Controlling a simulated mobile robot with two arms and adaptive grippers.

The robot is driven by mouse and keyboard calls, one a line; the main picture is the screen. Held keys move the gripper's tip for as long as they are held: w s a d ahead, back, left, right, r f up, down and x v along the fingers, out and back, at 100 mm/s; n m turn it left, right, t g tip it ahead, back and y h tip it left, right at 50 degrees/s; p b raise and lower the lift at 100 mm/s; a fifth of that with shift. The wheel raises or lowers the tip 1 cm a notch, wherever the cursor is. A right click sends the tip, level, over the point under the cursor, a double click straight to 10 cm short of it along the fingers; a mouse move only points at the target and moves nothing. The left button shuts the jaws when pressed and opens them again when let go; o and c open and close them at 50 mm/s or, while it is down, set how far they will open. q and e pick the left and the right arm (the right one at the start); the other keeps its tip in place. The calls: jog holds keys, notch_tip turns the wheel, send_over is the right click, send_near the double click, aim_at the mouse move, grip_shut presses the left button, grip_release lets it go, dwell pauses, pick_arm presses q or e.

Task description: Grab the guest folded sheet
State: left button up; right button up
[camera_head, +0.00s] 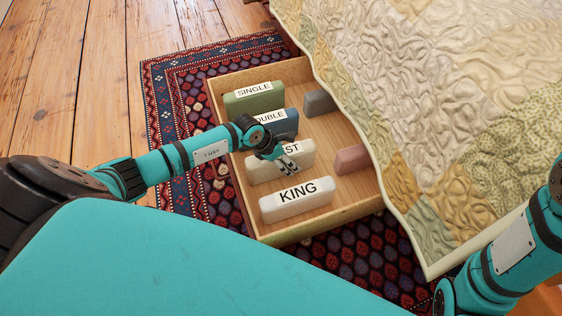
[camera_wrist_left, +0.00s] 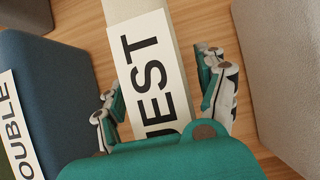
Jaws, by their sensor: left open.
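The guest folded sheet (camera_head: 260,172) is a cream block standing on edge in the wooden drawer, between the blue DOUBLE block and the white KING block. Its white label reads "ST" in the head view, the rest hidden by my gripper, and "UEST" in the left wrist view (camera_wrist_left: 148,62). My left gripper (camera_head: 284,161) is open over the sheet. In the left wrist view its fingers (camera_wrist_left: 163,88) are on either side of the sheet, with a gap visible on both sides. My right arm shows at the lower right of the head view, with its gripper out of sight.
The drawer (camera_head: 285,236) also holds the green SINGLE block (camera_head: 252,103), DOUBLE block (camera_head: 287,122), KING block (camera_head: 296,203), a grey block (camera_head: 318,102) and a pink block (camera_head: 352,159). A quilted bedspread (camera_head: 450,130) hangs along the drawer's right side. A patterned rug (camera_head: 165,92) lies underneath.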

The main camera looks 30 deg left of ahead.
pick_arm(q)
jog(key=shift+f, duration=0.1)
grip_shut()
dwell(0.6)
